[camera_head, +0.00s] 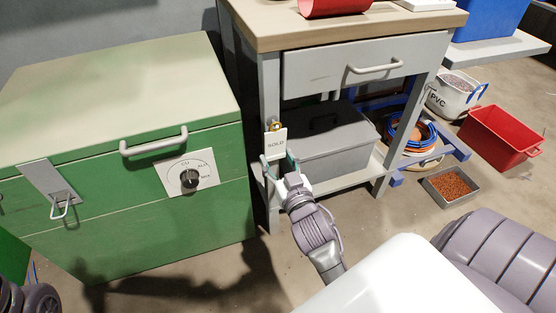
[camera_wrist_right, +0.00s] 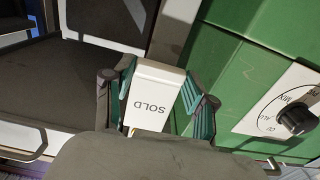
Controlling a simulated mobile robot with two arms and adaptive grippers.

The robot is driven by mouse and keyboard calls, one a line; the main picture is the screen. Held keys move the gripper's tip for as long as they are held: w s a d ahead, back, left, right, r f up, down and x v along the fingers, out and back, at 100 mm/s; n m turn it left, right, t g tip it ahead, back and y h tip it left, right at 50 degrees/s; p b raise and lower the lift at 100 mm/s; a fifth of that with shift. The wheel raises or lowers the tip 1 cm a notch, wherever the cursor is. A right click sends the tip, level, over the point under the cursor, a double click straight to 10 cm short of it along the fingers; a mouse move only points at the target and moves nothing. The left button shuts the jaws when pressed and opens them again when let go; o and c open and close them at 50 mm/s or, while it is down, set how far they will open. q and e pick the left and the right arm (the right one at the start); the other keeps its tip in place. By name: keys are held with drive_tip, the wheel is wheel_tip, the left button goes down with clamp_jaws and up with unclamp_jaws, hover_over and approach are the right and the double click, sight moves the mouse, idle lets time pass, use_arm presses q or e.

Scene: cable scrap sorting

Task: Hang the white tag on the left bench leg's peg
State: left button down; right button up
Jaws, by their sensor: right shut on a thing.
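The white tag (camera_head: 276,142), lettered SOLD, is upright in front of the bench's left leg (camera_head: 269,85). A brass-coloured peg (camera_head: 275,126) shows on that leg, right at the tag's top edge. I cannot tell whether the tag's hole is around the peg or only in front of it. My right gripper (camera_head: 277,167) is shut on the tag's lower part. In the right wrist view the tag (camera_wrist_right: 152,94) sits between the teal finger pads of the gripper (camera_wrist_right: 165,105); the peg is hidden there. My left gripper is not in view.
A green cabinet (camera_head: 120,100) with a dial (camera_head: 190,179) stands close left of the leg. A grey toolbox (camera_head: 325,140) sits on the bench's lower shelf, right behind the gripper. A red crate (camera_head: 500,138) and a tray of copper granules (camera_head: 450,186) stand on the floor at right.

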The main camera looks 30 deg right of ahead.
sight(277, 128)
drive_tip(key=o, duration=1.2)
wheel_tip(277, 128, up, 10)
drive_tip(key=shift+r, duration=0.1)
